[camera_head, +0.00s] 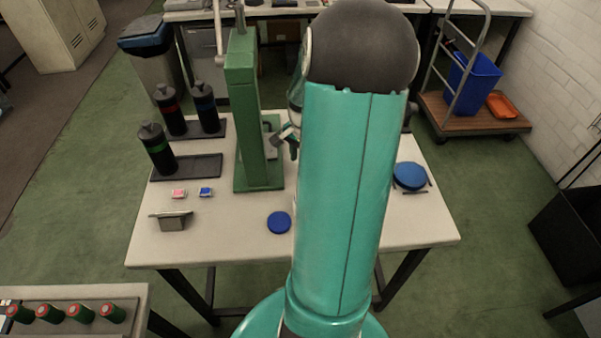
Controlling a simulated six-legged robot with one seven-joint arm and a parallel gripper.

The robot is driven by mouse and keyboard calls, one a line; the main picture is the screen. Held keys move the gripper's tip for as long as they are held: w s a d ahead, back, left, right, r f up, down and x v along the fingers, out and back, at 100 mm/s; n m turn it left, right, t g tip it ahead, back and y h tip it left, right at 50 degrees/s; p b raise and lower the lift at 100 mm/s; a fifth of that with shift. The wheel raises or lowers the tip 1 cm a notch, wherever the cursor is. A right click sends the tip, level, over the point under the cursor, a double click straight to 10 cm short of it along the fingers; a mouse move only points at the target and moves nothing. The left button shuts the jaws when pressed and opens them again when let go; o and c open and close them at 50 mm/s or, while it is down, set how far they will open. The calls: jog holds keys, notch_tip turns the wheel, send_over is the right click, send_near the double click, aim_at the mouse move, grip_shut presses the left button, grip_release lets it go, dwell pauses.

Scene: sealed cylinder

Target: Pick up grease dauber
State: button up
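I cannot pick out the grease dauber for certain. My teal arm crosses the middle of the view and hides part of the table. Only a small part of my gripper (292,148) shows left of the arm, beside the green press (245,115). Its fingers are mostly hidden, and I see nothing clearly held.
The white table (230,245) bears a blue disc (279,222), a grey holder (173,221), small red (179,194) and blue (206,192) pieces and a round blue item (410,176). A cart (470,115) stands upper right.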

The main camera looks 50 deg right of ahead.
jog(key=shift+a+f, duration=0.1)
jog(key=shift+f, duration=3.05)
jog(key=shift+w, duration=0.1)
jog(key=c, duration=1.1)
